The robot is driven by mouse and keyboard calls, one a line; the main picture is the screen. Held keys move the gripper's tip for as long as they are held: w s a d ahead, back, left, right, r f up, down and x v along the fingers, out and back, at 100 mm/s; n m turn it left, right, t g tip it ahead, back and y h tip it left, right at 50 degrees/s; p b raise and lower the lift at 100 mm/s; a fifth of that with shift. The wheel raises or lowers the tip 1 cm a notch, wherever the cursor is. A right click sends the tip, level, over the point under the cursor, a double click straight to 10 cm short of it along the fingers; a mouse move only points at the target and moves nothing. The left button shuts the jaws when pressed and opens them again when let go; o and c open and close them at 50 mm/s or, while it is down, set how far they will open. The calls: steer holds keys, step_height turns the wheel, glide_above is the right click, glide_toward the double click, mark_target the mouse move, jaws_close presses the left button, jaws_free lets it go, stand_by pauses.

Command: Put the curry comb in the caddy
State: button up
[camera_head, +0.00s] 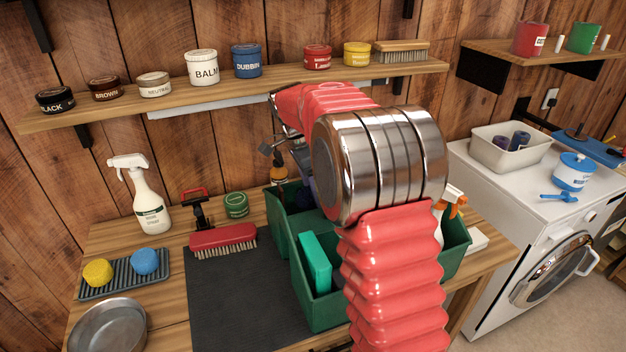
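The green caddy (318,312) stands on the bench, partly covered by my arm. A teal block (315,262) stands in its front compartment, and a spray bottle with an orange head (452,200) shows at its right side. I cannot pick out the curry comb for certain. A red-backed brush with pale bristles (223,238) lies at the back edge of the dark mat. My gripper (272,150) is up over the back left of the caddy, below the shelf and largely hidden by my arm. I cannot see whether its fingers are open or hold anything.
A black tool with a red handle (197,208) and a green tin (236,205) stand behind the brush. A white spray bottle (146,198), sponge tray (120,280) and metal bowl (108,325) are left. The mat (240,300) is mostly clear. A shelf (130,105) of tins hangs above.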

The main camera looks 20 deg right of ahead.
mark_target(311, 194)
steer(key=shift+a+x, duration=0.2)
steer(key=shift+x, duration=0.75)
steer(key=shift+a+x, duration=0.25)
steer(key=shift+x, duration=0.7)
steer(key=shift+f, duration=0.1)
steer(key=o, duration=1.6)
steer(key=shift+s, duration=0.1)
steer(key=v, duration=1.3)
steer(key=shift+r, duration=0.35)
